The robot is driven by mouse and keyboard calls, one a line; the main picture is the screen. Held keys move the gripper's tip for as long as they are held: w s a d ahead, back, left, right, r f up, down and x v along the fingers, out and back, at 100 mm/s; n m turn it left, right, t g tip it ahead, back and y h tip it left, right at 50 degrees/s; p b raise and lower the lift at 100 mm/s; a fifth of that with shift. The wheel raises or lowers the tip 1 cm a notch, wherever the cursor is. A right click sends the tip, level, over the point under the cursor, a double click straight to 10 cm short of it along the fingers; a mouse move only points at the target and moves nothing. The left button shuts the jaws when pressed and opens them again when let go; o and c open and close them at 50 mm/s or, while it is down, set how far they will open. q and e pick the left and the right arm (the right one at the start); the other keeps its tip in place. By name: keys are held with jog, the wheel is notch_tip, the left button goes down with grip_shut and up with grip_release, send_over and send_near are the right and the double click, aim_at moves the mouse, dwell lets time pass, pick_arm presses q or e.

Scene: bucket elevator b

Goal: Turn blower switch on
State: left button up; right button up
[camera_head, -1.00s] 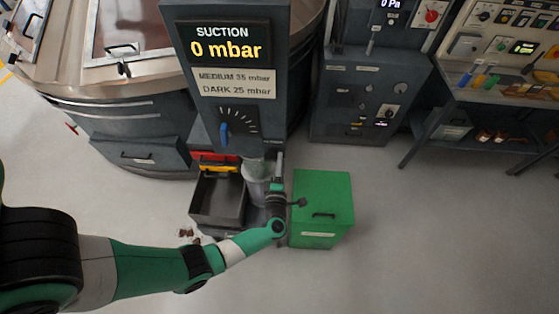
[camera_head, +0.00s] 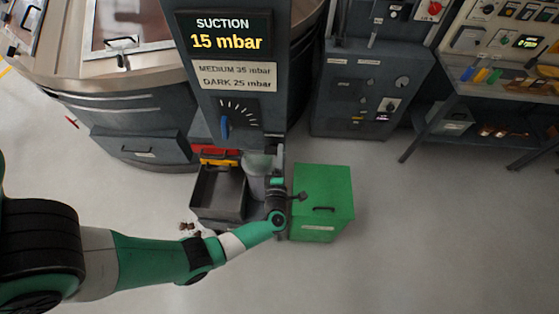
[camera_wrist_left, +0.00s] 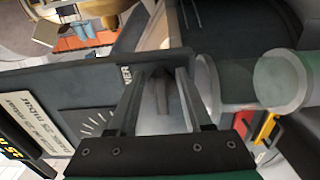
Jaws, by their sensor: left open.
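The dark suction column (camera_head: 244,78) stands in the middle of the head view, its display (camera_head: 225,36) reading 15 mbar. A small dark lever, which looks like the blower switch (camera_wrist_left: 161,94), shows between my left fingers in the wrist view, beside a label ending in "ER" (camera_wrist_left: 127,75). My left gripper (camera_head: 281,153) is at the column's lower right edge; it also shows in the wrist view (camera_wrist_left: 159,72), with its two fingers apart on either side of the lever. I cannot tell whether a finger touches it. The lever is hidden in the head view. My right gripper is out of view.
A blue-pointer dial (camera_head: 225,126) is on the column front. A dark open bin (camera_head: 217,193) and a grey cylinder (camera_head: 256,168) stand below. A green box (camera_head: 325,198) is close to the right of my left wrist. The floor at front right is clear.

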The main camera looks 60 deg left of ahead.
pick_arm(q)
jog(key=v, duration=1.1)
jog(key=shift+s+d, duration=0.15)
jog(key=shift+d, duration=0.05)
